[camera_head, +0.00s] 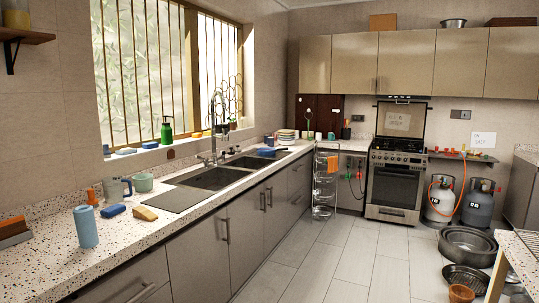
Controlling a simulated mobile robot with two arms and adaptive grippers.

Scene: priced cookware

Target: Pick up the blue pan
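A small blue object (268,152) lies on the counter just past the far end of the sink. It looks like a shallow pan with a handle pointing right, but it is too small to be sure. Neither of my grippers shows in the head view.
The speckled counter (160,228) runs along the left wall with a sink (215,178), a blue tumbler (86,227) and mugs (116,190). Metal pots (467,240) and gas cylinders (480,205) crowd the floor at right. The tiled floor (335,255) in the middle is clear.

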